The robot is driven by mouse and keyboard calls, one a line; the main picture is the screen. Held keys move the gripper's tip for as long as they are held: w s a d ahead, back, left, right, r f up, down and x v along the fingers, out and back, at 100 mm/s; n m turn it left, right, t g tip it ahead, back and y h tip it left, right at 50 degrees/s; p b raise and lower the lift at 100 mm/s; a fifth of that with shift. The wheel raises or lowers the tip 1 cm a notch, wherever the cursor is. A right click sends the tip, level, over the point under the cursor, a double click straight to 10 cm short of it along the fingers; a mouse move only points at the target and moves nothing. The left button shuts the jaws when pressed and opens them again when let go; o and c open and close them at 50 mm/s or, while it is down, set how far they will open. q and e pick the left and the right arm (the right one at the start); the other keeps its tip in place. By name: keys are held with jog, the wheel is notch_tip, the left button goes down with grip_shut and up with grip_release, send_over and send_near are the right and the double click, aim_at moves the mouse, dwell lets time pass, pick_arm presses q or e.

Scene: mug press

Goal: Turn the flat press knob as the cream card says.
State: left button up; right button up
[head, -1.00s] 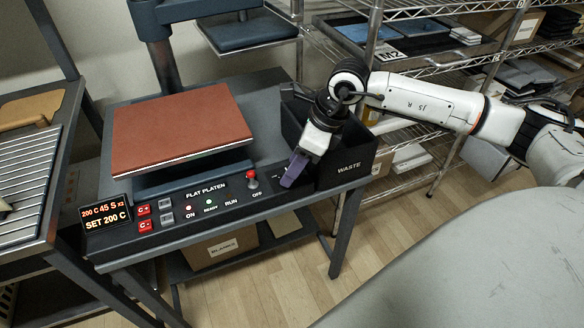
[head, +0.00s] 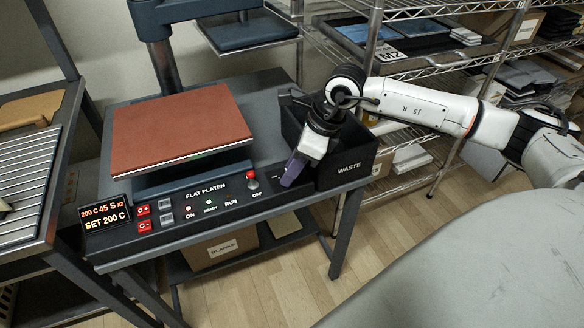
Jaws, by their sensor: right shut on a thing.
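The flat press has a dark control panel marked FLAT PLATEN (head: 205,189) along its front edge. My right gripper (head: 288,182), with purple fingers, points down at the panel's right end, right of the red-balled lever (head: 252,177). It is shut on the flat press knob, which the fingers and hand hide. A small display (head: 106,213) at the panel's left reads 200 C 45 S x2 and SET 200 C. I cannot make out a cream card. My left gripper is not in view.
A brick-red platen pad (head: 180,130) lies on the press. A black WASTE bin (head: 345,172) stands close to the right of my right gripper. Wire shelves (head: 440,70) stand behind my right arm. A rack (head: 30,190) is at the left.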

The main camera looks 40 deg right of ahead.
jog(key=shift+d+n+g+b, duration=0.1)
jog(key=shift+n+g+b, duration=0.25)
jog(key=shift+n, duration=0.55)
jog(key=n+g+y+b, duration=0.1)
jog(key=n, duration=0.3)
jog(key=shift+w, duration=0.2)
jog(key=n+g+b, duration=0.1)
jog(key=n, duration=0.1)
jog(key=shift+w+n+y, duration=0.1)
jog(key=shift+n+y, duration=0.2)
jog(key=shift+n, duration=0.1)
jog(key=shift+d+n+g, duration=0.1)
jog(key=shift+n+g, duration=0.15)
jog(key=shift+n, duration=0.35)
jog(key=o, duration=1.1)
jog(key=shift+c, duration=0.2)
